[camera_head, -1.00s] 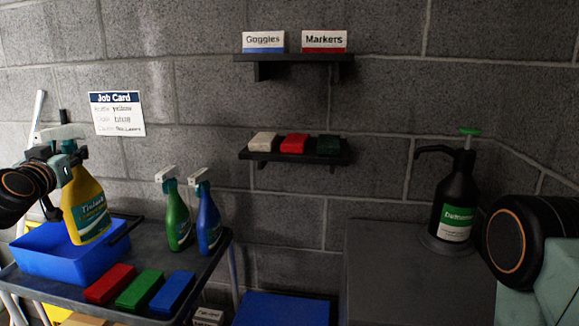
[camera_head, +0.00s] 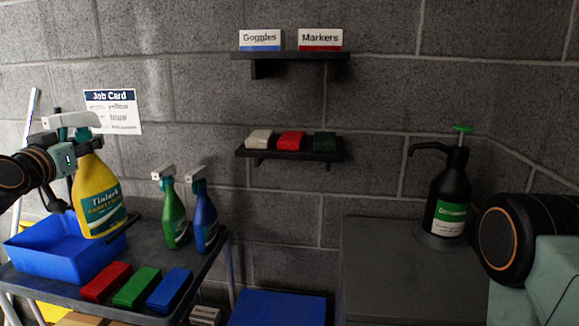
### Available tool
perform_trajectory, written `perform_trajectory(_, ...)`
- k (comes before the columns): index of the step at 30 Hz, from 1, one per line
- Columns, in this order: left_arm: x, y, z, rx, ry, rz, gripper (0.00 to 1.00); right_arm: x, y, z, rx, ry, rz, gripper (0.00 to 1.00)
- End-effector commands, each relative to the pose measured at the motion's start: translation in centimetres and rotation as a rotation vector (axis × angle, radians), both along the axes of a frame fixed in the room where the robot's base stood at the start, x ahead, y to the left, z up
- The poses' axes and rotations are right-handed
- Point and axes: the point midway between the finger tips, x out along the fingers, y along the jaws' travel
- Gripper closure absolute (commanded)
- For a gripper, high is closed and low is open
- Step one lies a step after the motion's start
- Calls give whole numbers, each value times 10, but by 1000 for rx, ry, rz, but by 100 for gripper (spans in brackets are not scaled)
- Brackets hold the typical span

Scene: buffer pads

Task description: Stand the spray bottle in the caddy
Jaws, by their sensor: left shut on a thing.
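A yellow spray bottle (camera_head: 99,200) with a white and teal trigger head is upright in the air at the left. My left gripper (camera_head: 78,155) is shut on it near its neck. The bottle's base is in front of the right part of the blue caddy (camera_head: 55,262), an open tub on the dark cart at the left. I cannot tell whether the bottle is over the tub or nearer to me. A green spray bottle (camera_head: 174,220) and a blue spray bottle (camera_head: 206,222) stand on the cart right of the caddy. My right gripper is not in view.
Red (camera_head: 106,282), green (camera_head: 136,287) and blue (camera_head: 170,289) pads lie along the cart's (camera_head: 190,262) front. A job card (camera_head: 113,111) hangs on the wall. A black pump bottle (camera_head: 449,200) stands on the grey cabinet (camera_head: 385,265) at the right. Small shelves hold pads and labelled boxes.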

Motion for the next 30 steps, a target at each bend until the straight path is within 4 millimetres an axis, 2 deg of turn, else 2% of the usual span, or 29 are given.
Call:
perform_trajectory(6,-6,-32,-12,1,-5,-102,100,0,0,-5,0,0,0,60)
perform_trajectory(14,-19,-85,-50,-1,-4,-278,100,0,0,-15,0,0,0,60)
perform_trajectory(23,-51,-154,-114,-3,-1,-527,100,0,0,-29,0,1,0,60)
perform_trajectory(30,-95,-210,-178,-4,1,-749,100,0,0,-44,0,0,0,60)
